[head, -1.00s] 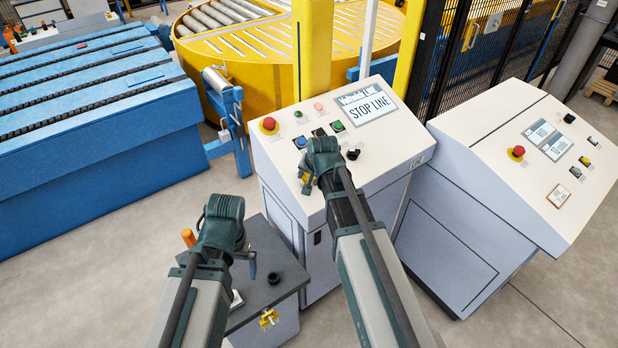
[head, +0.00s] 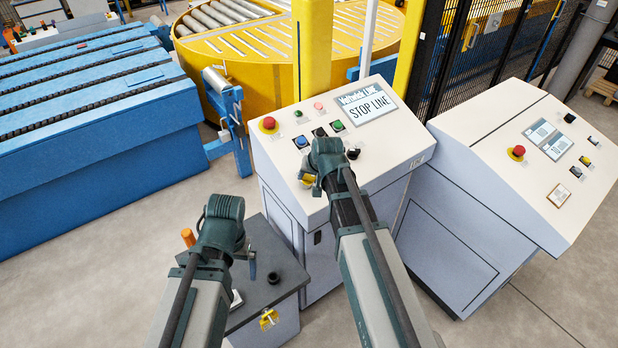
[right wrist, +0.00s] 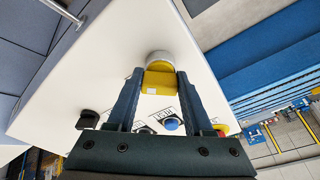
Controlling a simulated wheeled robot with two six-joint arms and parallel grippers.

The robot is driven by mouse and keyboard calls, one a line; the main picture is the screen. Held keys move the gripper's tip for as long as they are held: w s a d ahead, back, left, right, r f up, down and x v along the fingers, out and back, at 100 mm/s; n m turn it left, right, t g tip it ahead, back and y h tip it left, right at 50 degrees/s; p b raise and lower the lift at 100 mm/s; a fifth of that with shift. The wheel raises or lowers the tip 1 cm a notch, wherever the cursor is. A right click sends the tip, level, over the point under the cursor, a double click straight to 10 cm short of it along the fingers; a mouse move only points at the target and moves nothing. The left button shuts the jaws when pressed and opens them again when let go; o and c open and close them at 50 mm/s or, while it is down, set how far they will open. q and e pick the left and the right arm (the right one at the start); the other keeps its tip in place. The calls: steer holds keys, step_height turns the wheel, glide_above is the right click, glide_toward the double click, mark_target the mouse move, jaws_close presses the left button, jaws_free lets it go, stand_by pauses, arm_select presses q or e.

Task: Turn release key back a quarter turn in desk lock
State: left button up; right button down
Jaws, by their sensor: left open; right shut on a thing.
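The yellow release key (right wrist: 158,80) sits at a round pale lock collar (right wrist: 160,57) on the sloping white desk panel (right wrist: 125,45). My right gripper (right wrist: 159,88) is shut on the key, with one finger on each side of it. In the head view the key (head: 307,181) shows as a small yellow patch beside my right gripper (head: 311,178), near the desk's lower left edge. The lock is mostly hidden there. My left gripper (head: 250,266) is open, low over the grey cabinet, with its fingers largely hidden by its wrist.
A grey cabinet (head: 285,262) stands below left; a second console (head: 500,190) stands right.

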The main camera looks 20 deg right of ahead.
steer(key=n, duration=0.3)
steer(key=shift+d, duration=0.1)
steer(key=n+y, duration=0.1)
steer(key=n, duration=0.3)
steer(key=shift+d+n, duration=0.15)
steer(key=shift+n, duration=0.15)
jaws_free()
stand_by(0.3)
steer(key=shift+w+r+p+v, duration=0.15)
steer(key=shift+w+p+v, duration=0.05)
steer(key=shift+p+v, duration=1.2)
steer(key=shift+w+r+p+v, duration=0.1)
steer(key=shift+w+p+v, duration=0.1)
steer(key=shift+p+v, duration=1.2)
